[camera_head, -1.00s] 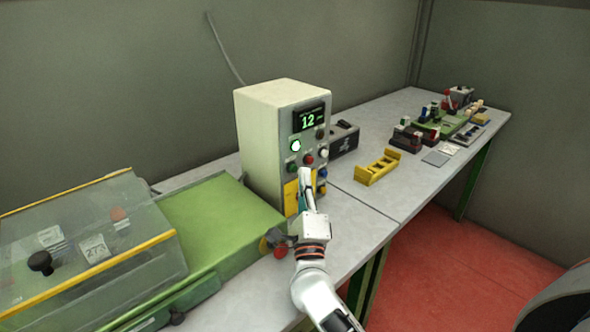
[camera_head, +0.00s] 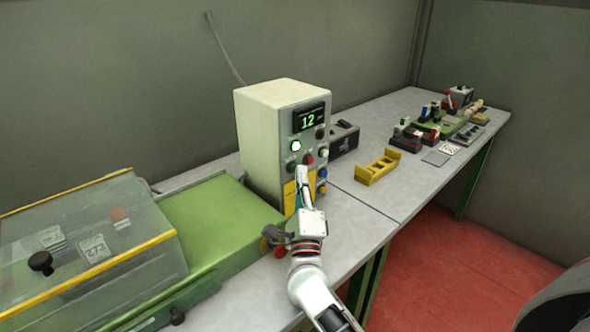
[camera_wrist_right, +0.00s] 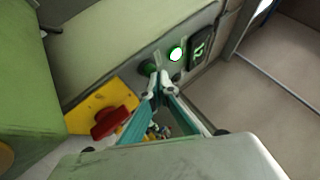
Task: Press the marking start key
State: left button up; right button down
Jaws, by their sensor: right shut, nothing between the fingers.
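The cream control box (camera_head: 262,140) stands on the bench with a display (camera_head: 308,119) reading 12. Below the display are a lit white-green lamp (camera_head: 295,146), a green button (camera_head: 291,166), a red button (camera_head: 309,159) and other knobs. Labels are too small to read, so I cannot tell which one is marked as the start key. My right gripper (camera_head: 303,172) is shut and empty, its tips just in front of the panel, below the green and red buttons. In the right wrist view the fingertips (camera_wrist_right: 160,88) overlap the area beside the green button (camera_wrist_right: 150,68); contact cannot be told. My left gripper is not in view.
A yellow plate (camera_head: 289,197) is on the box's lower front; the wrist view shows a red knob (camera_wrist_right: 110,122) on it. A green machine with a clear cover (camera_head: 75,245) stands left. A yellow holder (camera_head: 377,167) and several small tools are right. Bare bench (camera_head: 350,215) lies between.

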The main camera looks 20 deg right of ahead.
jog(key=shift+w+a, duration=0.1)
jog(key=shift+w, duration=0.15)
dwell(0.6)
jog(key=shift+s+d+p, duration=0.25)
jog(key=shift+s+p, duration=0.15)
jog(key=shift+s, duration=0.45)
jog(key=s, duration=0.1)
jog(key=s+d+p, duration=0.1)
jog(key=s, duration=0.2)
jog(key=shift+s+d+p, duration=0.35)
dwell(1.0)
